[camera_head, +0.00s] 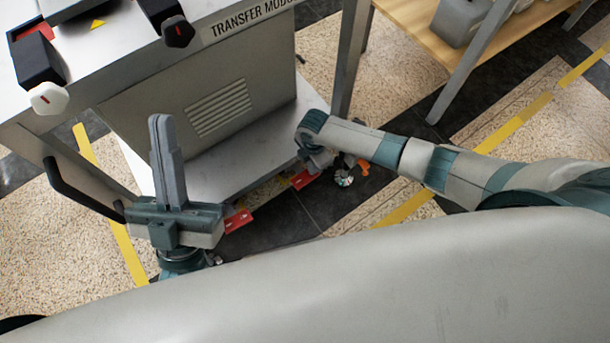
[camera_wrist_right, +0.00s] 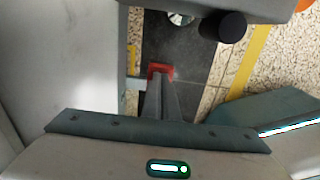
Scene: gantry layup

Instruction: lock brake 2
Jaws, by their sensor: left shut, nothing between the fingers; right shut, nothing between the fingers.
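Two red brake pedals show low on the transfer module cart (camera_head: 130,130). One red pedal (camera_head: 238,221) is beside my left gripper in the head view, and the other red pedal (camera_head: 303,179) is below my right gripper. I cannot read which is brake 2. In the right wrist view a red pedal (camera_wrist_right: 160,69) lies at the tips of my right gripper (camera_wrist_right: 164,82), which is shut and empty; whether they touch is unclear. My left gripper (camera_head: 159,122) is shut, empty and points up in front of the cart.
A caster wheel (camera_head: 344,178) and an orange part (camera_head: 364,168) are close to my right gripper. A black handle (camera_head: 80,192) sticks out at the cart's left. A wooden table (camera_head: 415,25) stands at the upper right.

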